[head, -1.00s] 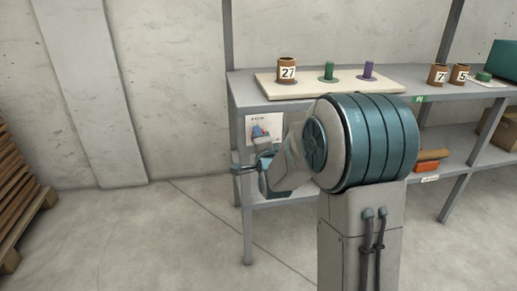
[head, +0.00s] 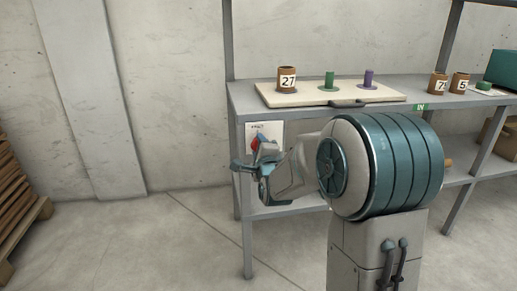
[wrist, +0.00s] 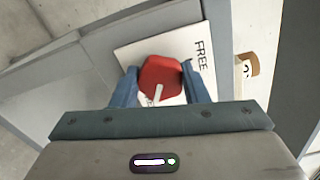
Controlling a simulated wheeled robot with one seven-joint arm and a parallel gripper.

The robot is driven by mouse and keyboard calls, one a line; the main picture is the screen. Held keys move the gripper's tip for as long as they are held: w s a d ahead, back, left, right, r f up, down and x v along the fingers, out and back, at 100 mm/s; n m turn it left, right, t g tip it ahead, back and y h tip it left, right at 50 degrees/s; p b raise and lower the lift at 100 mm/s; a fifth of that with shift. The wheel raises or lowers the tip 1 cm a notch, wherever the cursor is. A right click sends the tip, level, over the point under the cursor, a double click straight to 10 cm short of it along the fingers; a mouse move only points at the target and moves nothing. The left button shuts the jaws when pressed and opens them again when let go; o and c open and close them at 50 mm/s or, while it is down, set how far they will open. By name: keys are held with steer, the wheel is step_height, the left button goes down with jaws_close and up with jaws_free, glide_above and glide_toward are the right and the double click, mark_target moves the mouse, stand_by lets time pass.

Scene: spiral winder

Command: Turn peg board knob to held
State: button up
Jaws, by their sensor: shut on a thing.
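The red knob (wrist: 163,72) sits on a white plate (wrist: 128,52) in the wrist view. It has a white pointer line, which points down the picture toward my wrist. The word FREE reads at the plate's right side; other lettering below the knob is mostly hidden. My gripper (wrist: 160,67) is shut on the knob, one blue finger on each side. In the head view the plate (head: 274,130) hangs at the shelf's left front, with the knob (head: 256,143) partly hidden by my gripper. The cream peg board (head: 300,99) lies on the shelf top above.
On the board stand a brown cup marked 27 (head: 287,79), a green peg (head: 329,80) and a purple peg (head: 369,78). More brown cups (head: 438,83) and a teal box (head: 504,68) are at right. Wooden pallets (head: 20,190) stand at left; the floor between is clear.

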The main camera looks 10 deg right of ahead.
steer(key=shift+a, duration=0.1)
steer(key=o, duration=1)
steer(key=shift+c, duration=0.2)
steer(key=shift+s, duration=0.1)
steer(key=s, duration=1.3)
steer(key=shift+s+p, duration=0.35)
steer(key=shift+r, duration=0.1)
